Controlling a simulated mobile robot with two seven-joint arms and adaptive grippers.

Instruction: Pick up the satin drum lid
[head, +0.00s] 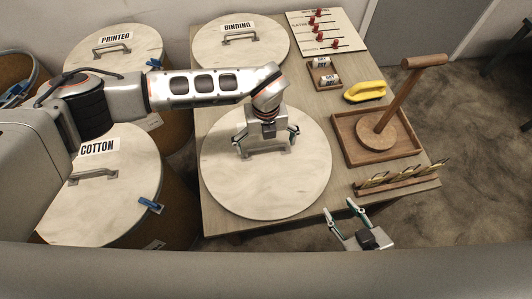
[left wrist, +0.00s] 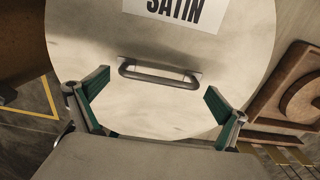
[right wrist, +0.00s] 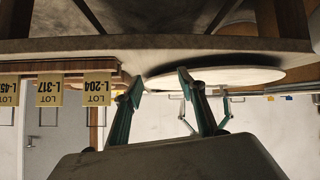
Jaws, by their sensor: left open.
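The satin drum lid (head: 270,190) is a large round pale disc lying flat on the table. In the left wrist view, its label reads SATIN (left wrist: 175,10) and its grey bar handle (left wrist: 158,76) stands near the middle. My left gripper (head: 268,142) is open and empty above the lid, its fingers spread on either side of the handle; the arm hides part of the lid in the head view. My right gripper (head: 343,209) is open and empty off the table's front edge. In the right wrist view, the lid's edge (right wrist: 215,78) shows beyond its fingers.
Lidded drums marked PRINTED (head: 118,50) and COTTON (head: 100,195) stand left of the table. The BINDING lid (head: 240,52) lies at the back. Right of the satin lid are a wooden tray with a post (head: 395,100), a yellow object (head: 366,91) and a tag rack (head: 385,182).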

